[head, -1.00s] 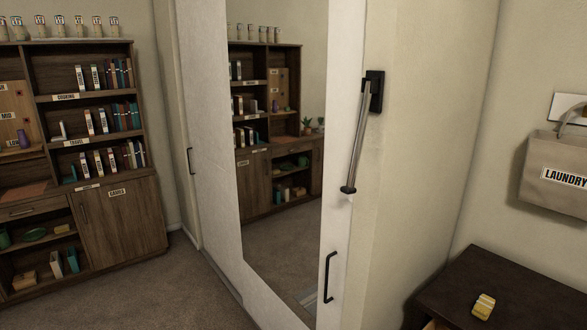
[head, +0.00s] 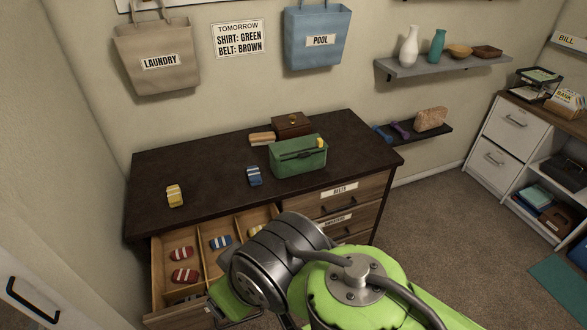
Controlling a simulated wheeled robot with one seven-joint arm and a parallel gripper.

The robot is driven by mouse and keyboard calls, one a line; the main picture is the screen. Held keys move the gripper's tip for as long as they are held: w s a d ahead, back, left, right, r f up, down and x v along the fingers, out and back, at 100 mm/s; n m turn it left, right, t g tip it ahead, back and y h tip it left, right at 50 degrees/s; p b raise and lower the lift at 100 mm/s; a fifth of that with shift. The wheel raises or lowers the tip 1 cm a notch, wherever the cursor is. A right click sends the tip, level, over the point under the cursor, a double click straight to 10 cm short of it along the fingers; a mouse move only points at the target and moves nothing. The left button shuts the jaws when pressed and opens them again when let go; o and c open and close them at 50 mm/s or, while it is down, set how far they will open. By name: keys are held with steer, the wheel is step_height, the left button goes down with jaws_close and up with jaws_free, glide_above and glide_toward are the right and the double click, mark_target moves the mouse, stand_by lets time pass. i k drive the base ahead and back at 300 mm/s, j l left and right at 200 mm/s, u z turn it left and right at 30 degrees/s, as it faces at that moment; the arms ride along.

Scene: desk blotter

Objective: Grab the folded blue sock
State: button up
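A folded blue sock (head: 254,176) with pale stripes lies on the dark dresser top (head: 210,163), just left of a green box. Another blue striped sock (head: 220,242) lies in the middle compartment of the open top-left drawer (head: 158,275). A folded yellow sock (head: 175,195) lies on the dresser top at the left. My green and grey arm is folded in the lower middle of the head view, in front of the dresser and apart from the sock on top. My gripper's fingers do not show.
The green box (head: 298,160) has a yellow item at its top right. A brown box (head: 291,124) and a tan stack (head: 262,139) are behind it. Red striped socks (head: 183,276) lie in the drawer's left compartment; my arm hides its right part. Carpet (head: 440,215) is clear at right.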

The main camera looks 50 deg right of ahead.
mark_target(252, 171)
steer(key=z, duration=1.1)
steer(key=l+u, duration=0.2)
steer(key=u, duration=0.25)
steer(key=l+u, duration=0.2)
steer(key=u, duration=0.3)
steer(key=l+u, duration=0.2)
steer(key=u, duration=0.25)
steer(key=l+u, duration=0.2)
steer(key=u, duration=0.25)
steer(key=k+l+u, duration=0.15)
steer(key=u, duration=0.35)
steer(key=k+l+u, duration=0.1)
steer(key=u, duration=0.35)
steer(key=k+l+u, duration=0.1)
steer(key=u, duration=0.35)
steer(key=i+l+u, duration=0.1)
steer(key=l, duration=0.65)
